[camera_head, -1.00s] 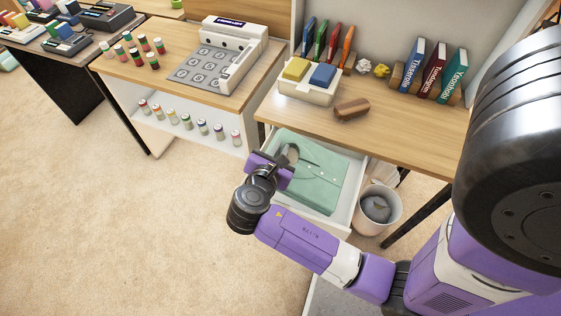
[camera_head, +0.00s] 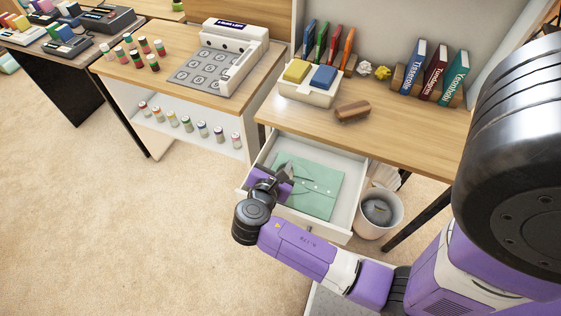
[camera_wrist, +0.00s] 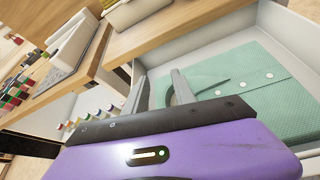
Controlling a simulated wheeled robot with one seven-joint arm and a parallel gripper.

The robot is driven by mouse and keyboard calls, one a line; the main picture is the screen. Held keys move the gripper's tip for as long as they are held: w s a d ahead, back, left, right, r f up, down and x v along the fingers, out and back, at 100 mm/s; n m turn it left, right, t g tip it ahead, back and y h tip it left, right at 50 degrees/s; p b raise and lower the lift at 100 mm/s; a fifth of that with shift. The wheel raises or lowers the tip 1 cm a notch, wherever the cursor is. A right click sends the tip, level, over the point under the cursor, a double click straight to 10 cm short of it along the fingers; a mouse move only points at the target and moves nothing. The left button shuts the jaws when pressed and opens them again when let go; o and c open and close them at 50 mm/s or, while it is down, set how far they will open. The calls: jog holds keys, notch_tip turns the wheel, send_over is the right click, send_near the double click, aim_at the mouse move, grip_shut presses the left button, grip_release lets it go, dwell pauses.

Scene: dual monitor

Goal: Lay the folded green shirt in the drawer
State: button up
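The folded green shirt (camera_head: 322,188) lies flat in the open white drawer (camera_head: 318,229), buttons up. In the wrist view the shirt (camera_wrist: 262,92) fills much of the drawer (camera_wrist: 222,58), with bare floor along the back. My gripper (camera_head: 290,172) is over the drawer's left part, at the shirt's left edge. In the wrist view its two grey fingers (camera_wrist: 158,84) stand apart, with no cloth clearly pinched between them. The purple gripper body hides the shirt's near left part.
The wooden desk (camera_head: 400,132) overhangs the drawer's back. It holds a white box with yellow and blue blocks (camera_head: 310,82), a brown block (camera_head: 352,110) and books (camera_head: 432,75). A white bin (camera_head: 378,222) stands right of the drawer. The floor (camera_head: 150,240) at left is clear.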

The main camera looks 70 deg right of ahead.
jog(key=shift+r, duration=0.1)
jog(key=p+v, duration=0.1)
jog(key=v, duration=1.1)
dwell(0.5)
